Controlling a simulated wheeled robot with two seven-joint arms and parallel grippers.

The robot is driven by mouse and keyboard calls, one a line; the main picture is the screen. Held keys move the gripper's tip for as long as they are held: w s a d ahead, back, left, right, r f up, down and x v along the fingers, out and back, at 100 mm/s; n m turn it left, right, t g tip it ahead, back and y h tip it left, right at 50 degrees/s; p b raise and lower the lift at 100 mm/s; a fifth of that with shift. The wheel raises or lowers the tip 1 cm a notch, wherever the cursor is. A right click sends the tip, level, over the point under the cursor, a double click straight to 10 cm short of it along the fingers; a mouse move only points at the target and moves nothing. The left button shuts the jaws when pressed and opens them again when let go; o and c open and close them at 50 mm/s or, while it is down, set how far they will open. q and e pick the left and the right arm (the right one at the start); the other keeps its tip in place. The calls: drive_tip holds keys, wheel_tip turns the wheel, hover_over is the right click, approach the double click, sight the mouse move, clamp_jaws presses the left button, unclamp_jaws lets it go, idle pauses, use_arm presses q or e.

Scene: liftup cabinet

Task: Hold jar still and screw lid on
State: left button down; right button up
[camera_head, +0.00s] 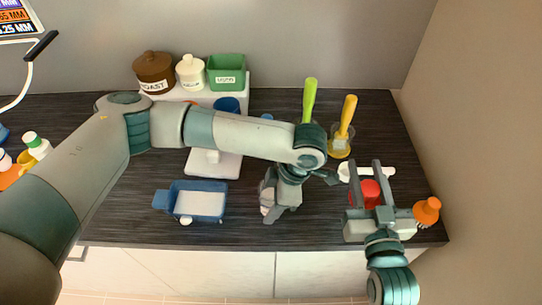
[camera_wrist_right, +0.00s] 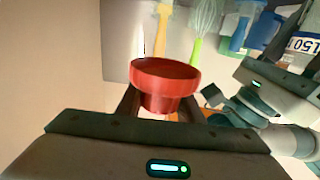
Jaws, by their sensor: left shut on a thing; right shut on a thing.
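My right gripper (camera_head: 366,170) is shut on a red lid (camera_head: 369,192). In the right wrist view the red lid (camera_wrist_right: 166,74) sits between the fingers, with a wide rim at the top and a narrower part below. My left gripper (camera_head: 270,202) is at the middle of the counter, left of the lid and apart from it. It is shut on a small pale piece, apparently the jar (camera_head: 264,196), which is mostly hidden by the gripper and arm. My left gripper also shows at the right of the right wrist view (camera_wrist_right: 222,98).
A blue tray (camera_head: 178,203) lies to the left on the dark counter (camera_head: 125,215). Green-handled (camera_head: 310,100) and yellow-handled (camera_head: 347,115) utensils stand behind the grippers. An orange item (camera_head: 427,210) is near the right edge. Canisters (camera_head: 153,72) stand at the back. A wall bounds the right.

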idle(0.3)
use_arm(q)
drive_tip(key=c, duration=0.8)
unclamp_jaws()
drive_tip(key=shift+r, duration=0.15)
drive_tip(key=shift+v, duration=3.65)
drive_tip(key=shift+d+r, duration=0.1)
drive_tip(key=v, duration=1.1)
drive_tip(key=shift+d+r, duration=0.1)
drive_tip(key=shift+r, duration=0.25)
